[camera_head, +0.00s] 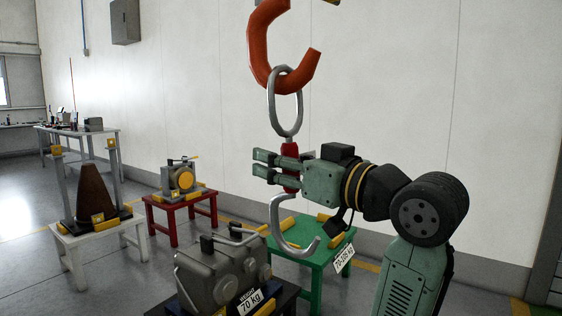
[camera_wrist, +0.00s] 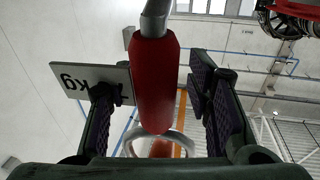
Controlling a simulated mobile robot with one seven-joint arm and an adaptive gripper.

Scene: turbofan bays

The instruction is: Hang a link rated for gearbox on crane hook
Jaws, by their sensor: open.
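The orange crane hook (camera_head: 262,50) hangs at the top of the head view. The link has a silver ring (camera_head: 286,112), a red body (camera_head: 290,181) and a silver lower hook (camera_head: 281,236). Its ring appears looped over the bottom of the crane hook, and the link hangs upright. My gripper (camera_head: 262,163) is open, its fingers on either side of the red body. In the wrist view the red body (camera_wrist: 155,85) stands between the fingers with gaps on both sides. The gearbox (camera_head: 222,272) sits below, labelled 70 kg (camera_head: 250,301).
A green table (camera_head: 318,262) carries a white plate reading about 70-105 kg (camera_head: 343,258). A red table (camera_head: 180,204) holds a yellow-grey machine (camera_head: 181,179). A white stand (camera_head: 82,236) holds a brown cone (camera_head: 95,192). A kg plate (camera_wrist: 90,82) shows by one finger.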

